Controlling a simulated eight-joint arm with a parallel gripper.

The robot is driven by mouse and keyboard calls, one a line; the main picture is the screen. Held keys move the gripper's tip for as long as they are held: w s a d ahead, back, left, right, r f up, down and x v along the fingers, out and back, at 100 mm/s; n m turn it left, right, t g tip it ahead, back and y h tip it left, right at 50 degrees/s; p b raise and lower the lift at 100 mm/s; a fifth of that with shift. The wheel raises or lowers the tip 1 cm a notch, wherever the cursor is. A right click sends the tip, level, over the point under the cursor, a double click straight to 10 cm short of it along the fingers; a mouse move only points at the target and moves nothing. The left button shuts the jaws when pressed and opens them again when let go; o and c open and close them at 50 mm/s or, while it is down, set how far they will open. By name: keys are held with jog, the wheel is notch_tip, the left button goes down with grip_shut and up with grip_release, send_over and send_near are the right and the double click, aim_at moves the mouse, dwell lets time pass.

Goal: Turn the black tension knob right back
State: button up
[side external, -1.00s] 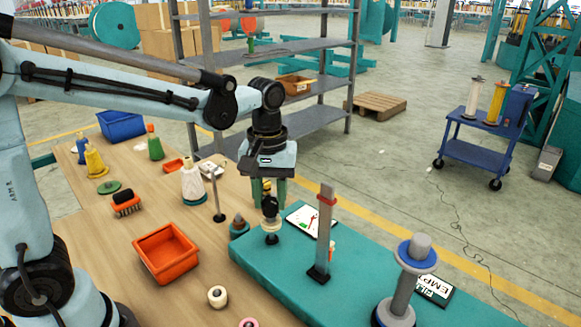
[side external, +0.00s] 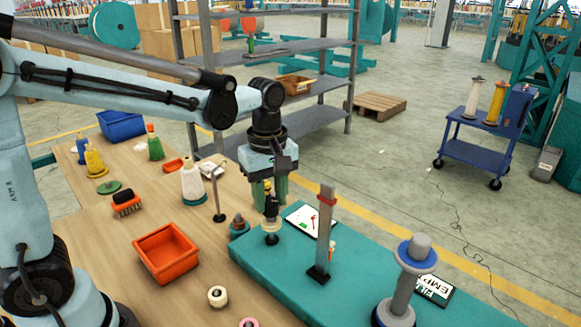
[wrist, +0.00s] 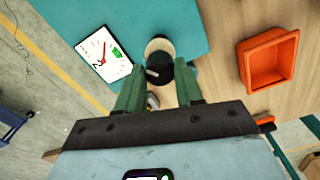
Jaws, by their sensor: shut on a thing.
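The black tension knob (wrist: 160,66) sits between the tips of my gripper's green fingers in the wrist view, with a pale mark on it and a pale cream disc beside it. My gripper (wrist: 160,78) is shut on the knob and points down at it. In the side view my gripper (side external: 269,200) stands over the small post on the teal bench, its fingers partly covering the knob. A white gauge card (side external: 307,218) with a red needle and green patch lies beside the post; it also shows in the wrist view (wrist: 104,54).
A grey upright post (side external: 325,235) with a red band stands on the teal bench (side external: 290,275), to the right of my gripper. An orange tray (side external: 165,254) is on the wooden table. A thin dark post (side external: 217,195) stands to the left.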

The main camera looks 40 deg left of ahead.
dwell(0.3)
jog(key=n, duration=0.3)
jog(key=o, duration=0.8)
jog(key=shift+n, duration=0.3)
jog(key=shift+r, duration=3.5)
